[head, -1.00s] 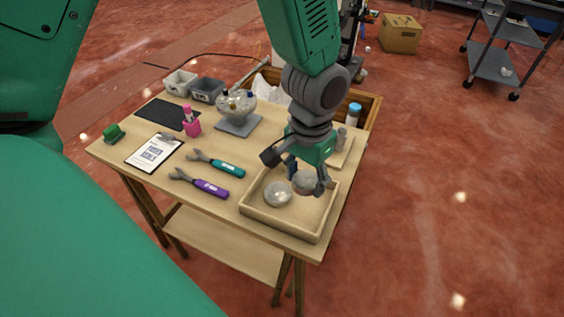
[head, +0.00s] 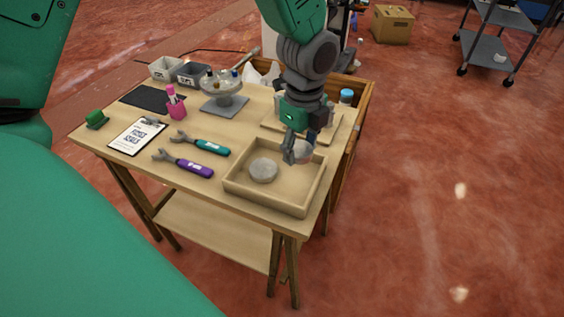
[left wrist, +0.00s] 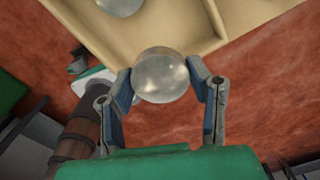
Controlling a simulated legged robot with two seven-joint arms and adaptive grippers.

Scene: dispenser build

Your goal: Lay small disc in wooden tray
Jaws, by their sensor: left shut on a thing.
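My left gripper (head: 298,152) is shut on a small grey disc (head: 304,152), which hangs over the back right part of the wooden tray (head: 262,199). In the left wrist view the small disc (left wrist: 160,75) sits between both fingertips, with the tray (left wrist: 178,32) behind it. A wider grey disc (head: 263,170) lies on the tray floor toward the left; its edge also shows at the top of the left wrist view (left wrist: 120,4). Whether the held disc touches the tray is unclear. My right gripper is not in view.
A purple wrench (head: 184,164) and a teal wrench (head: 200,144) lie left of the tray. The tray's front right floor is clear.

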